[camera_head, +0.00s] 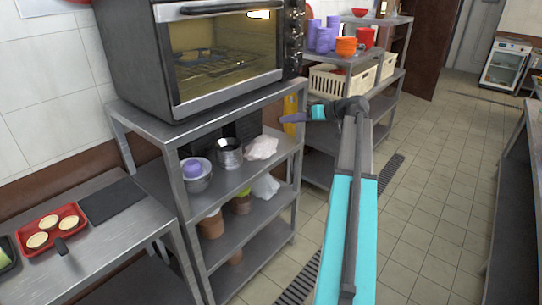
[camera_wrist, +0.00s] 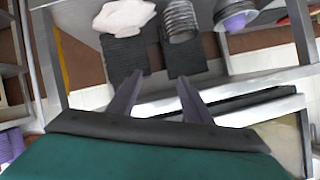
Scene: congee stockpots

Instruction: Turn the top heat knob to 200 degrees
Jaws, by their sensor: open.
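The oven (camera_head: 215,60) stands on top of a metal shelf unit in the head view, with its lit window facing right. Its dark control panel (camera_head: 294,38) runs down the right side of the front. Small knobs line this panel, but their markings and settings are too small to read. My gripper (camera_head: 283,118) is below and slightly left of the panel's bottom, in front of the shelf, with nothing held. In the wrist view my gripper (camera_wrist: 160,80) shows two separated purple fingers with nothing between them. I cannot make out the top heat knob there.
A red tray (camera_head: 68,222) lies on the left counter. Another shelf with crates (camera_head: 328,84) stands behind. The tiled floor at right is clear.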

